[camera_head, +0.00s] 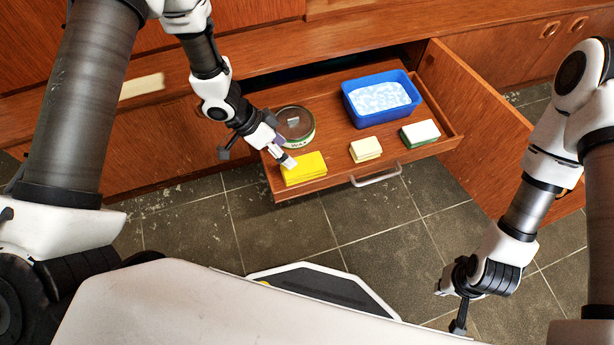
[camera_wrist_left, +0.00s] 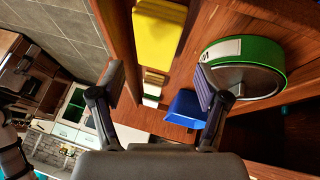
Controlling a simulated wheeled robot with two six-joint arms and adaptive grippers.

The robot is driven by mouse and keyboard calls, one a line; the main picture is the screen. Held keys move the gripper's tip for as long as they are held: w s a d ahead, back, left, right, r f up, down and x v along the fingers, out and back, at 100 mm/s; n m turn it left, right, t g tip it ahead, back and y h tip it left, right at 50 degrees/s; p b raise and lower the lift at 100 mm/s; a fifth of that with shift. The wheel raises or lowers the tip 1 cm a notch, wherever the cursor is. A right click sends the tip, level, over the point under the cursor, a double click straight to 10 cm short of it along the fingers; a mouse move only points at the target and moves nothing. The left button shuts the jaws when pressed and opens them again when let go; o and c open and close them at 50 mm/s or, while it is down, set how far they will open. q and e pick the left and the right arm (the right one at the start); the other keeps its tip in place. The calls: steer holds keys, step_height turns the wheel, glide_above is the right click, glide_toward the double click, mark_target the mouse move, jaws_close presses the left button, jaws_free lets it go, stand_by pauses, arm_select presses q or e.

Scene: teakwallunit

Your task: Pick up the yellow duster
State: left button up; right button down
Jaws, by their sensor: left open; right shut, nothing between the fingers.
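The yellow duster (camera_head: 304,170) lies folded at the front left corner of the open drawer (camera_head: 335,135). It also shows at the top of the left wrist view (camera_wrist_left: 158,35). My left gripper (camera_head: 257,156) is open and empty, just left of the duster at the drawer's corner. One finger overlaps the duster's left edge in the head view; I cannot tell whether it touches. In the left wrist view the open fingers (camera_wrist_left: 160,84) are below the duster in the picture. My right gripper (camera_head: 459,322) is shut and empty, low at the right, away from the drawer.
A round green wax tin (camera_head: 295,128) stands right behind the duster, close to my left fingers. A blue tub (camera_head: 381,98), a cream block (camera_head: 365,149) and a green-and-white sponge (camera_head: 420,133) also sit in the drawer. An open cabinet door (camera_head: 470,115) stands to the right.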

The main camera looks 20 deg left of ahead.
mark_target(301, 165)
arm_select(q)
steer(key=b+x, duration=0.3)
steer(key=x, duration=0.4)
steer(key=shift+d, duration=0.25)
steer(key=shift+s+r, duration=0.1)
steer(key=shift+r, duration=0.05)
steer(key=c, duration=0.7)
